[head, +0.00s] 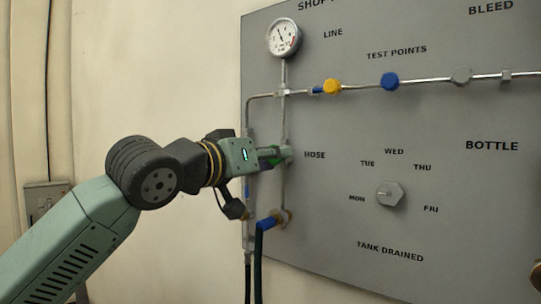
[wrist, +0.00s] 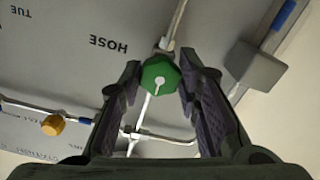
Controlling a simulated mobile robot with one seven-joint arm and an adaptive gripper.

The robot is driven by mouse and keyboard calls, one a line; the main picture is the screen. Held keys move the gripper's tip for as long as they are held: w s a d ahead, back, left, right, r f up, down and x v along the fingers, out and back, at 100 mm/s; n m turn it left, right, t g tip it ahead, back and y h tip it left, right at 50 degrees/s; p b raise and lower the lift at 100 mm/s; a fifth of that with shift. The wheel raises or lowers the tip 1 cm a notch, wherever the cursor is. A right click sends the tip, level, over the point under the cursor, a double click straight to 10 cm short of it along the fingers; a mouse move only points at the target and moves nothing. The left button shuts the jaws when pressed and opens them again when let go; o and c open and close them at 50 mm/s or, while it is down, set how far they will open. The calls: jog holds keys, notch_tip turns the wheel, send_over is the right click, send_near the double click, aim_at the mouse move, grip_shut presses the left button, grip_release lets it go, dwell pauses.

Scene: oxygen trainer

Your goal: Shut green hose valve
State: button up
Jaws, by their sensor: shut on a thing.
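The green hose valve (wrist: 160,75) is a green faceted knob with a pale pointer mark on its face. In the wrist view it sits between the two fingers of my gripper (wrist: 160,90), near their tips. My gripper is shut on the knob. In the head view my gripper (head: 270,155) reaches the panel beside the HOSE label, and only a little green of the knob shows there; the fingers hide most of it.
The grey panel (head: 330,190) carries a gauge (head: 283,38), a yellow knob (head: 332,87), a blue knob (head: 390,81) and a grey day dial (head: 391,194). A blue hose fitting (head: 266,223) is below my gripper. A grey block (wrist: 255,68) is close to the right finger.

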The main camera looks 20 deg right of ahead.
jog(key=shift+f+m, duration=0.15)
jog(key=shift+m, duration=0.25)
jog(key=o, duration=1.1)
jog(key=shift+o, duration=0.2)
jog(key=v, duration=1.2)
